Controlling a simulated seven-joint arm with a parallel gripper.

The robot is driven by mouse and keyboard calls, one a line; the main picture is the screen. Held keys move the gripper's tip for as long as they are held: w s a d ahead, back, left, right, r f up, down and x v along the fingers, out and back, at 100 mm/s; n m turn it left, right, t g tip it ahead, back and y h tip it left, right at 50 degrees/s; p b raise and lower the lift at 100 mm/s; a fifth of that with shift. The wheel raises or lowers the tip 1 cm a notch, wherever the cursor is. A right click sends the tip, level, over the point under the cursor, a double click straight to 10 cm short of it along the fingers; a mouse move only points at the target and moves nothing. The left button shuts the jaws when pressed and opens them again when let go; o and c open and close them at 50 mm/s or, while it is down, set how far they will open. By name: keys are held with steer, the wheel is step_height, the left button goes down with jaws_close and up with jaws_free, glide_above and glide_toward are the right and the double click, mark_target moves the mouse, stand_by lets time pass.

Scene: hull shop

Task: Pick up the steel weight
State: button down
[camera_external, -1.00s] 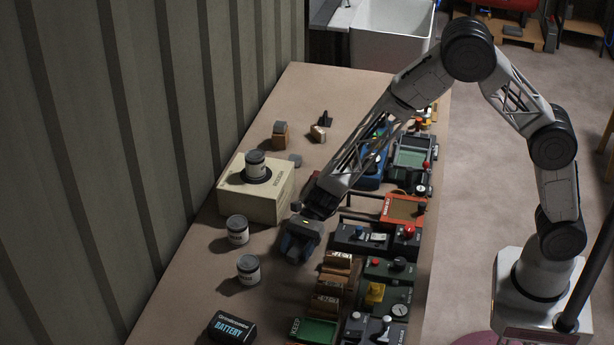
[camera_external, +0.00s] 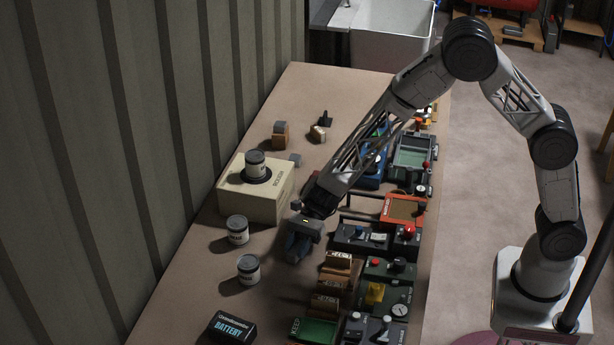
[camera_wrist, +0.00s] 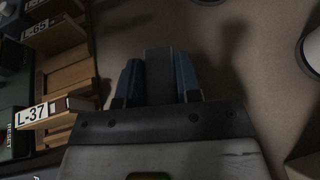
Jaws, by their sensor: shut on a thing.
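My gripper (camera_external: 298,248) points down near the middle of the bench, left of the dark control box. In the wrist view its two blue fingers (camera_wrist: 158,82) are closed on a plain grey block, which looks like the steel weight (camera_wrist: 158,72). The block stands between the fingers, with one finger against each side. Its lower part is hidden by my gripper in the wrist view. In the external view the fingers hide most of it, and I cannot tell whether it touches the bench.
A cream box (camera_external: 252,205) with a can on top stands left of my gripper. Two cans (camera_external: 237,230) stand nearer the front, with a battery box (camera_external: 232,328). Labelled wooden blocks (camera_wrist: 68,75) and control boxes (camera_external: 362,238) crowd the right. Bare bench (camera_external: 190,290) lies front left.

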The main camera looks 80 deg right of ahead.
mark_target(296, 246)
steer(key=shift+r, duration=4.85)
steer(key=shift+a, duration=0.1)
